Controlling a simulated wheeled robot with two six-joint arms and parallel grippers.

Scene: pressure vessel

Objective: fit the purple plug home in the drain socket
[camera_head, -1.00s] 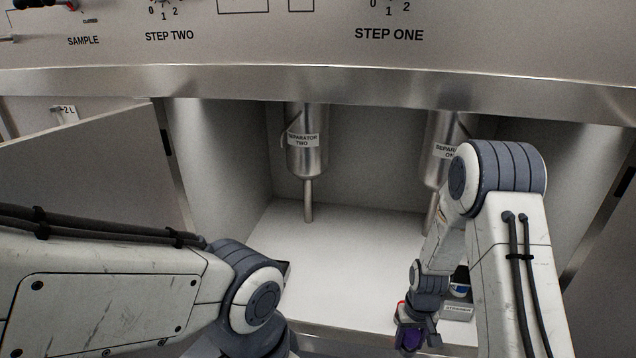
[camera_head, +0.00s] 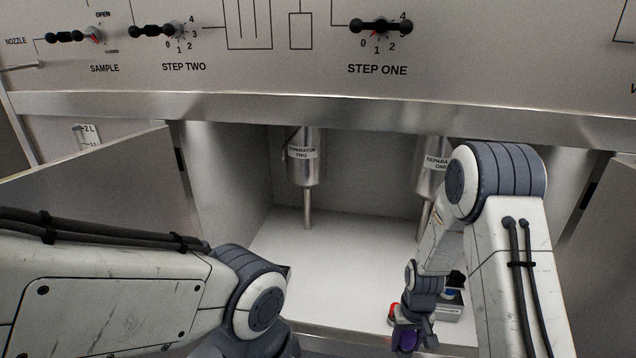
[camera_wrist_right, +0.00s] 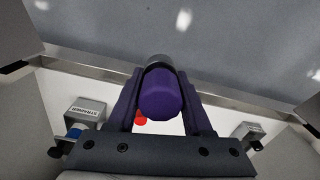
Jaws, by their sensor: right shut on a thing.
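The purple plug (camera_wrist_right: 160,95) is between the fingers of my right gripper (camera_wrist_right: 160,110) in the right wrist view, and the gripper is shut on it. In the head view my right gripper (camera_head: 412,338) points down near the cabinet floor's front edge, with the purple plug (camera_head: 405,340) at its tip. My left arm comes in from the left in the head view, but its gripper is out of sight. I cannot make out the drain socket in either view.
Separator two (camera_head: 304,160) and separator one (camera_head: 431,165) hang in the open cabinet, their pipes reaching down towards its white floor (camera_head: 330,265). A box labelled strainer (camera_wrist_right: 86,110) and a red object (camera_wrist_right: 140,118) are near my right gripper. An open door (camera_head: 100,190) stands left.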

